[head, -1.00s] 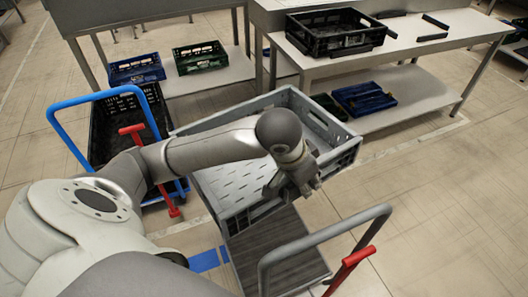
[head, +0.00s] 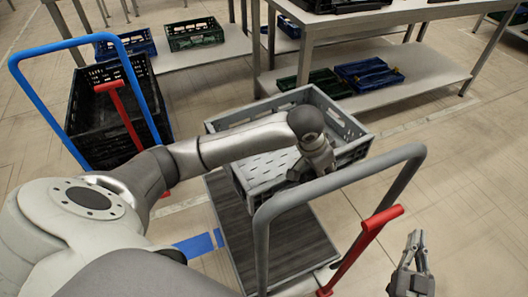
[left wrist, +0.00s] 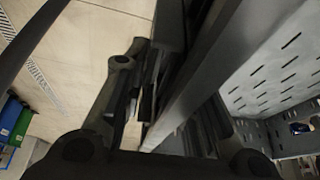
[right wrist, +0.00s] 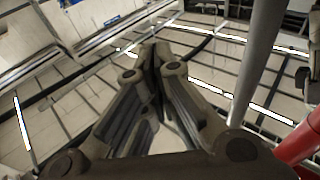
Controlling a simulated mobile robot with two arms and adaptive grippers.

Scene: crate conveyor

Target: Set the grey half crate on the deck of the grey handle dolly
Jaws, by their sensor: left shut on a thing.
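The grey half crate (head: 231,148) is in the middle of the head view, its open top up and its inside empty. My left gripper (head: 308,172) is shut on its near wall; the wall also shows in the left wrist view (left wrist: 195,80). The grey handle dolly has a dark ribbed deck (head: 237,236) and a grey bar handle (head: 330,180). The crate overlaps the far right part of the deck; I cannot tell whether it touches it. My right gripper (head: 416,240) is empty and shut, right of the dolly.
A blue handle dolly (head: 22,92) with black crates (head: 105,130) stands at the left. Tables at the back hold crates on their lower shelves, including a blue one (head: 368,76). A red lever (head: 372,235) stands by the grey handle. Floor at the right is clear.

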